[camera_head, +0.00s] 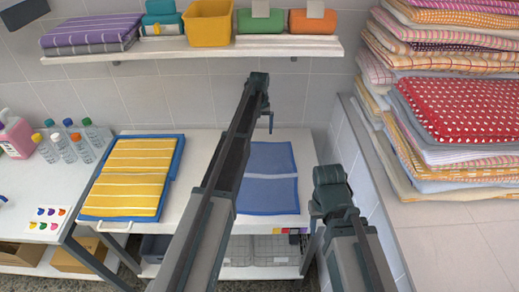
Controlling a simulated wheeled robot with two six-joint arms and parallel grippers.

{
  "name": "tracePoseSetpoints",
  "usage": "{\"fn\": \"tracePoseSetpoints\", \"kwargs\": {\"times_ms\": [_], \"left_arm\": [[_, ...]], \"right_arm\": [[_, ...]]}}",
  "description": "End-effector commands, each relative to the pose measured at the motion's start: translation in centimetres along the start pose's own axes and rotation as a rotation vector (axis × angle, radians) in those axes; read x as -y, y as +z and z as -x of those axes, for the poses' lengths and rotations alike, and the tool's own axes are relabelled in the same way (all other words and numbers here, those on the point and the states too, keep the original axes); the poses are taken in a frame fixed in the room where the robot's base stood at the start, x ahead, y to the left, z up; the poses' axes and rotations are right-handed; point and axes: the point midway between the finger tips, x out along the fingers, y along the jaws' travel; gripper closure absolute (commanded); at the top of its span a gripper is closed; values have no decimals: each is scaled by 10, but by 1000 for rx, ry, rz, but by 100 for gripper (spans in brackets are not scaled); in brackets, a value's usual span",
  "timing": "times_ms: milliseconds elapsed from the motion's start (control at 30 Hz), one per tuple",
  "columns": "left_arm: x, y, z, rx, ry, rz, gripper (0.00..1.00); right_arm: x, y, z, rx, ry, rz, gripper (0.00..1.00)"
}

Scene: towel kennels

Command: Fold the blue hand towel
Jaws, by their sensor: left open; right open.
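The blue hand towel (272,192) lies flat on the white table, with a pale line across its middle. My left arm crosses in front of it and hides its left part. My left gripper (267,112) is open and empty, seen beyond the towel's far edge, apparently above the table's back. My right gripper (322,208) is open, seen just right of the towel's near right corner. Its fingers are mostly hidden. I see no contact between either gripper and the towel.
A yellow striped towel (128,180) lies on a blue tray (168,179) at left. Bottles (66,148) stand farther left. A wall shelf (190,50) holds towels and bins above. Tall towel stacks (462,110) stand on a ledge at right. Grey baskets (270,251) sit below the table.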

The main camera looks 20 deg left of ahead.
Motion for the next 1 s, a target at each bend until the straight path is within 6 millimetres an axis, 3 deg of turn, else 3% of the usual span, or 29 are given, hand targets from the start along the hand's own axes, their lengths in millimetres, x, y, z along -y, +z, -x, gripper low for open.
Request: {"fn": "tracePoseSetpoints", "kwargs": {"times_ms": [33, 100, 400, 933, 1000], "left_arm": [[0, 0, -16, 0, 0, 0, 0], [0, 0, -26, 0, 0, 0, 0], [0, 0, -57, 0, 0, 0, 0], [0, 0, -60, 0, 0, 0, 0], [0, 0, -59, 0, 0, 0, 6]], "right_arm": [[2, -1, -16, 0, 0, 0, 50], [2, -2, -26, 0, 0, 0, 50], [5, -3, -57, 0, 0, 0, 50], [6, -4, -60, 0, 0, 0, 50], [6, -4, -59, 0, 0, 0, 50]]}}
